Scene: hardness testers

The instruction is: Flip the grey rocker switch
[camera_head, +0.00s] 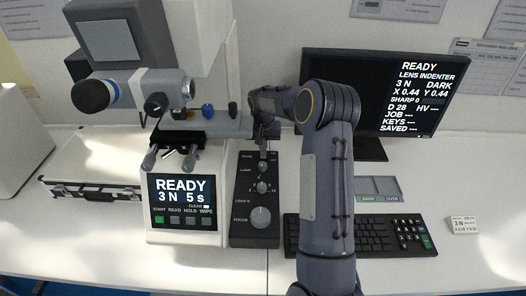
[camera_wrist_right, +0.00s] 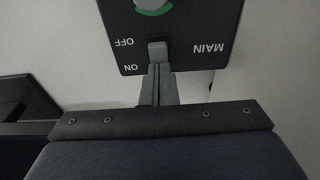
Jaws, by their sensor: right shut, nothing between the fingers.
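The grey rocker switch (camera_wrist_right: 158,52) shows in the right wrist view, on a dark panel (camera_wrist_right: 195,15) lettered MAIN, OFF and ON. The lettering appears upside down there. My right gripper (camera_wrist_right: 159,72) is shut and empty, its fingertips at the ON-side end of the switch. They overlap the switch's lower end in this view; I cannot tell whether they touch it. In the head view my right arm reaches over the bench, with the right gripper (camera_head: 262,134) beside the tester's stage. I cannot make out the switch there. My left gripper is out of view.
The hardness tester (camera_head: 190,225) stands left of a dark control box (camera_head: 245,215) with several knobs. A monitor (camera_head: 400,65) stands behind my right arm, and a keyboard (camera_head: 400,235) lies right of the box.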

